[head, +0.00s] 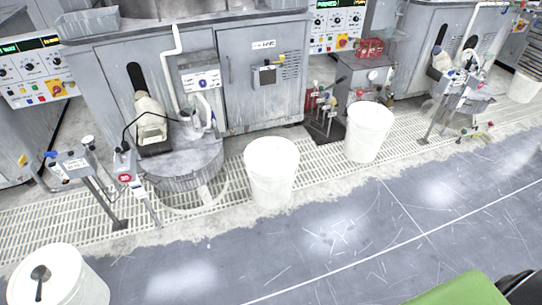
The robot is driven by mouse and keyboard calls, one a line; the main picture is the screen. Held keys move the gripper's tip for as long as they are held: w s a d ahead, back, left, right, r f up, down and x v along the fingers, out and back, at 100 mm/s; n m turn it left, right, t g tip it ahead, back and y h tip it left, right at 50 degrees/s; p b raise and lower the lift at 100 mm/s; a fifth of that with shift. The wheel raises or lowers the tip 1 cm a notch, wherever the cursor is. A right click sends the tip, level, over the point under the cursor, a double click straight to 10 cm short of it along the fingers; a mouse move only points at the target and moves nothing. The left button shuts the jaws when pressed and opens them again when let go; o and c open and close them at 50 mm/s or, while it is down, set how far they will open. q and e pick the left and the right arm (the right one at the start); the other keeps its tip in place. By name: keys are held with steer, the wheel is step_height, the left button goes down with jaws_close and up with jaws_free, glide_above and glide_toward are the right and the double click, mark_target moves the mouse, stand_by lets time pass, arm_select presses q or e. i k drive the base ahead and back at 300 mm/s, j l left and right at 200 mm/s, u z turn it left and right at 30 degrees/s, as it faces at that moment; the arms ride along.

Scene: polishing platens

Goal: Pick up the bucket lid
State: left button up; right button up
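A white bucket (272,180) stands at the middle, on the edge of the floor grating; its pale round top (271,154) looks like a lid, but I cannot tell for certain. A second white bucket (367,138) stands to its right with a similar pale top. A third white bucket (85,290) is at the bottom left, cut by the frame edge, with a dark ladle-like tool (40,278) on its top. No separate loose lid is visible. Neither of my grippers can be seen in the head view.
Grey polishing machines (262,75) line the back. A round drum (185,168) and control stands (90,185) stand before them. Another white bucket (523,86) is at the far right. A green object (460,290) shows at the bottom right. The grey floor (330,235) in front is clear.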

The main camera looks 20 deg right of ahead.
mark_target(270, 157)
steer(key=z, duration=0.55)
steer(key=i+j+z, duration=0.2)
steer(key=i+z, duration=0.15)
steer(key=i+j+z, duration=0.75)
steer(key=i+l, duration=0.05)
